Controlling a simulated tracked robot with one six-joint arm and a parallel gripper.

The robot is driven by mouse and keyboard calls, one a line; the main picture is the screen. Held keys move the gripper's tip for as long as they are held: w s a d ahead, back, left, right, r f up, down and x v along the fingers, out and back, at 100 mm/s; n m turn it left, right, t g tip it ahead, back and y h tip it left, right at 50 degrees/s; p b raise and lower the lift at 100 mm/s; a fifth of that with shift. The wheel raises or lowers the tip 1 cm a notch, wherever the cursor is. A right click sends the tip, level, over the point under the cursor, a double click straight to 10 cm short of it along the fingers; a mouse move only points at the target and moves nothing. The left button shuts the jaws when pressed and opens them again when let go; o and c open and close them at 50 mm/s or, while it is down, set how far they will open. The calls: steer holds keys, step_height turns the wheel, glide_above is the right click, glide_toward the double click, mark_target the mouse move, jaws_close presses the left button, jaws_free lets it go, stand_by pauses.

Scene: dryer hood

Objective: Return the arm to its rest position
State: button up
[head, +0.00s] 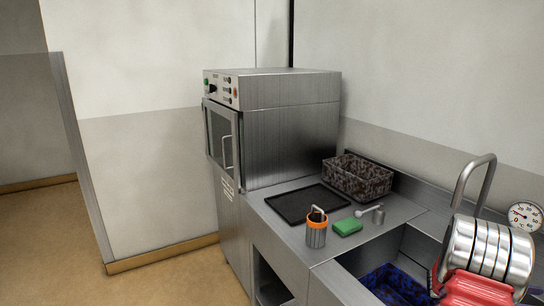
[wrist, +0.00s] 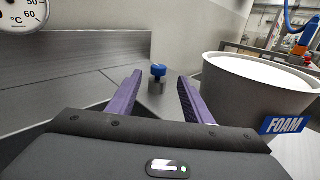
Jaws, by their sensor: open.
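My gripper (wrist: 160,84) shows in the wrist view, with two purple fingers spread apart and nothing held between them. Beyond the fingertips is a small grey post with a blue knob (wrist: 158,70), apart from the fingers as far as I can tell. In the head view my gripper does not show. The steel dryer hood (head: 285,135) stands against the wall with its glass-fronted door (head: 222,138) at the left; whether the door is fully shut I cannot tell.
The steel counter holds a black tray (head: 306,203), dark basket (head: 357,178), orange-banded canister (head: 316,230) and green sponge (head: 347,227). A sink with a blue speckled item (head: 395,284) is at the right. A large container labelled FOAM (wrist: 255,100) stands right of my fingers. A dial gauge (wrist: 22,14) is upper left.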

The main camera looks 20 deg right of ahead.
steer(key=w+a+r+m+t+y, duration=0.2)
steer(key=w+a+r, duration=0.1)
steer(key=a, duration=0.6)
steer(key=w+a+r+m+t+y, duration=0.1)
steer(key=w+a+r+m+y, duration=0.15)
steer(key=a, duration=0.65)
steer(key=w+a+r+m+t+y, duration=0.1)
steer(key=w+a+r+m+t, duration=0.15)
steer(key=a, duration=0.65)
steer(key=s+a+r+m+t+y, duration=0.1)
steer(key=a+t+y, duration=0.3)
steer(key=a, duration=1.5)
steer(key=s+a+r+m+t+y, duration=0.1)
steer(key=a+t+y, duration=0.4)
steer(key=a, duration=1.5)
steer(key=shift+r+m, duration=0.6)
steer(key=shift+m, duration=0.4)
steer(key=shift+t+y, duration=0.25)
steer(key=shift+c, duration=0.4)
